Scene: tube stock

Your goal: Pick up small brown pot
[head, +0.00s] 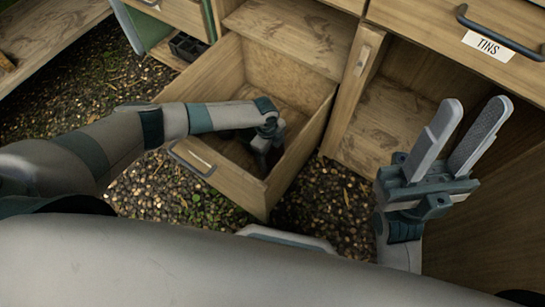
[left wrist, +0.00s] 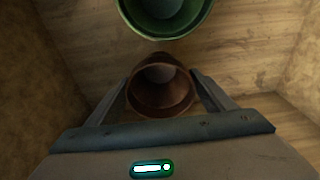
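The small brown pot (left wrist: 160,104) lies in the left wrist view with its round mouth facing the camera, over the wooden drawer floor. My left gripper (head: 262,160) reaches down into the open drawer (head: 232,184). Its two fingers, seen in the left wrist view (left wrist: 160,86), stand on either side of the pot, with a narrow gap showing on the right. I cannot tell whether the left finger touches it. The pot is hidden in the head view. My right gripper (head: 470,135) is open and empty, raised at the right with fingers pointing up.
A green pot (left wrist: 166,14) stands just beyond the brown pot in the drawer. Drawer walls surround the left gripper. A closed drawer labelled TINS (head: 488,45) is at the upper right, above an open compartment. A wooden bench (head: 45,30) is at the upper left. Gravel covers the ground.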

